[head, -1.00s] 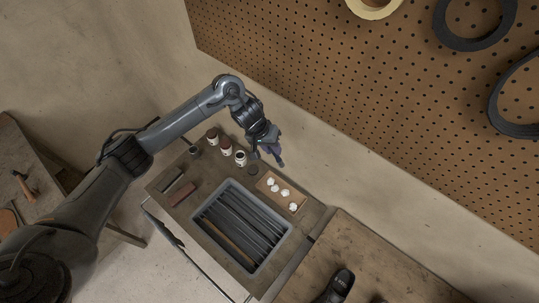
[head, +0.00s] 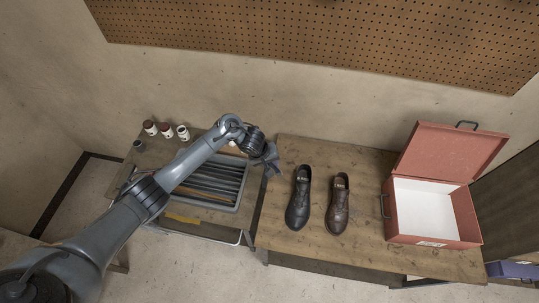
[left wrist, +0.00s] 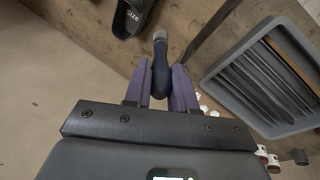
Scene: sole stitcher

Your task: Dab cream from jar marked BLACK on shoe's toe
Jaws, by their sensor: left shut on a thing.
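My left gripper (head: 272,160) is over the gap between the tray table and the shoe bench. In the left wrist view its purple fingers (left wrist: 162,88) are shut on a dark dauber-like tool (left wrist: 160,66) with a grey rounded tip. A black shoe (head: 298,205) stands on the bench, right of the gripper and apart from it. A brown shoe (head: 338,208) stands beside it. Three jars, a left one (head: 150,128), a middle one (head: 165,130) and a right one (head: 183,132), stand at the tray table's back; their labels are unreadable. My right gripper is out of view.
A grey tray (head: 240,203) of dark strips lies on the tray table, partly behind my arm. A small grey cup (head: 139,146) stands left of the jars. An open red box (head: 430,240) stands at the bench's right. Bare bench (head: 300,242) lies in front of the shoes.

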